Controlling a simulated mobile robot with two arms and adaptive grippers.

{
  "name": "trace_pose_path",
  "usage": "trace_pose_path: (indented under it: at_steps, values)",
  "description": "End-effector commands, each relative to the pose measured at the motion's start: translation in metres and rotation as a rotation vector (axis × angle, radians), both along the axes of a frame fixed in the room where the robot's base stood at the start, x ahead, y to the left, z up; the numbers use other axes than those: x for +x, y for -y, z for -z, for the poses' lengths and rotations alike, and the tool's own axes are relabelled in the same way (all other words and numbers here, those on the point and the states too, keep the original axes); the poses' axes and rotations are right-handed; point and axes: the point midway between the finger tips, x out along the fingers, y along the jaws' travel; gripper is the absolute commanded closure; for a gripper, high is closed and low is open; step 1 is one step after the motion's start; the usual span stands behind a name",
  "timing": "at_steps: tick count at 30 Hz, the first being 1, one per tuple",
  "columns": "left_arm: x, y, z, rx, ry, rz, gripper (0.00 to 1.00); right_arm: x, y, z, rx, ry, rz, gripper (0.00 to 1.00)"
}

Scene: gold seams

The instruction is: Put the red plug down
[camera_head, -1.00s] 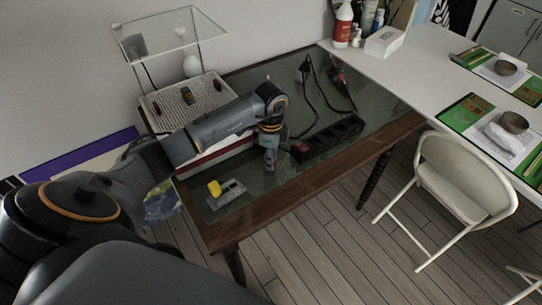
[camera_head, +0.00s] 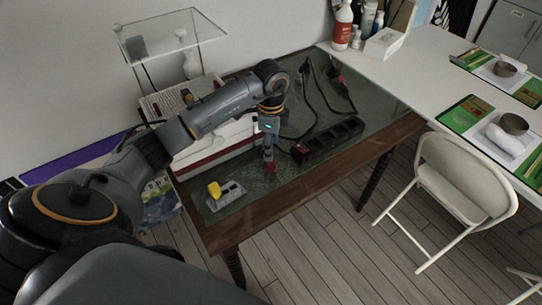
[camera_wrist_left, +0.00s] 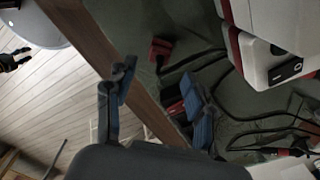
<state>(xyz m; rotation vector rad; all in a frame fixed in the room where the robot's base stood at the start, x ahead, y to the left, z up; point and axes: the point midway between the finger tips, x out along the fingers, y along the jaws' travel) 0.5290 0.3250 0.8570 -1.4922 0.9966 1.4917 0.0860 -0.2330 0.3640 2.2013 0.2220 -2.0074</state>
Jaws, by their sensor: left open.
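The red plug (camera_head: 270,168) is at the tip of my left gripper (camera_head: 269,156), low over the near part of the glass tabletop. In the left wrist view, the red plug (camera_wrist_left: 160,47) with its dark cable shows beyond the spread fingers of my left gripper (camera_wrist_left: 157,88). The fingers are apart and I see nothing between their tips. Whether a finger touches the plug I cannot tell. A small dark claw-like shape at the left edge of the wrist view may be my right gripper (camera_wrist_left: 14,60); its jaws are too small to read.
A black power strip (camera_head: 328,139) lies right of the gripper, with black cables (camera_head: 318,88) behind it. A white and red box (camera_head: 215,150) stands behind. The wooden front edge (camera_head: 320,182) is close.

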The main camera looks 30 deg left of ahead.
Motion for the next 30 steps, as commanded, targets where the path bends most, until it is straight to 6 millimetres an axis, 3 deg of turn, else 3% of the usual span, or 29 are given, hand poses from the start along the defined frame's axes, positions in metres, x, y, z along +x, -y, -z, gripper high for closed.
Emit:
trace_pose_path:
  at_steps: [6, 11, 30]
  values:
    - [0.001, 0.000, -0.044, 0.000, 0.003, 0.000, 0.46, 0.000, 0.001, 0.006, -0.001, 0.000, -0.001, 0.60]
    - [0.000, 0.000, -0.062, 0.000, 0.001, -0.001, 0.46, 0.000, 0.002, 0.008, -0.002, 0.000, -0.001, 0.60]
    - [0.000, 0.001, -0.067, -0.003, -0.001, 0.002, 0.46, 0.000, 0.003, 0.008, -0.004, 0.000, -0.002, 0.60]
